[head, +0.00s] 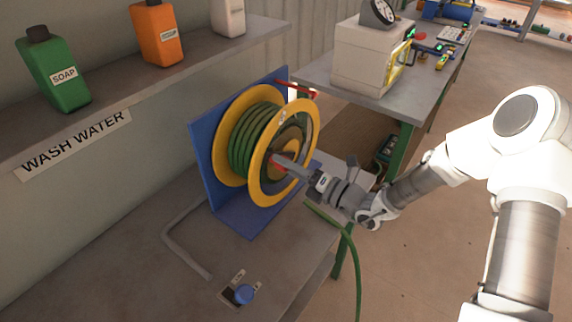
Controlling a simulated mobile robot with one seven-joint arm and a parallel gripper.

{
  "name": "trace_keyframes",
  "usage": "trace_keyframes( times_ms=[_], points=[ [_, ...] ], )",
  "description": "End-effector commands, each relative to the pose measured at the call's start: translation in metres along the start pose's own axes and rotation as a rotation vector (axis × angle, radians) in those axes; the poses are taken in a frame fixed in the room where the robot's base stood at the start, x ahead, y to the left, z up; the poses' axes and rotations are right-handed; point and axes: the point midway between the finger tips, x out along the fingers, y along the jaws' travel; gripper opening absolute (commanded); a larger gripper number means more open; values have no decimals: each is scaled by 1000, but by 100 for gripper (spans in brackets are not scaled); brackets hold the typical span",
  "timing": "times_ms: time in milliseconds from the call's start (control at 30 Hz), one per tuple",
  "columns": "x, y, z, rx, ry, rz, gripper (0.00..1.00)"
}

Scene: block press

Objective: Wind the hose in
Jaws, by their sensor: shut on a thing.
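A hose reel (277,183) with yellow flanges stands on a blue bracket (207,178) on the grey bench. Green hose (252,138) is wound around its drum, and a loose length of hose (352,262) hangs over the bench's front edge towards the floor. My gripper (283,165) reaches in from the right at the near face of the reel. It is shut on a red part near the hub, seemingly the crank handle (275,160); the fingers partly hide it. A red lever or bar (297,88) shows at the top of the bracket.
Bottles, including green soap (55,72), stand on the shelf above. Another bench (340,100) with a beige machine (368,62) is behind right. Floor to the right is open.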

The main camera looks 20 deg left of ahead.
Motion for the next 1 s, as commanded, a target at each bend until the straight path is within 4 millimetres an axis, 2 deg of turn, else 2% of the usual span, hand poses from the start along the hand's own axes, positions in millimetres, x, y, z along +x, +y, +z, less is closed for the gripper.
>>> trace_keyframes(
  times_ms=[67,100,233,533,667,767,1000],
  points=[
    [0,1,0,-2,-1,3,0],
    [0,1,0,-2,-1,3,52],
    [0,1,0,-2,-1,2,75],
    [-1,0,0,-2,-1,0,77],
    [-10,-1,1,-1,-3,-1,77],
    [-26,-1,1,-1,-3,-3,77],
    [-85,-1,1,-1,-5,-3,77]
  ],
)
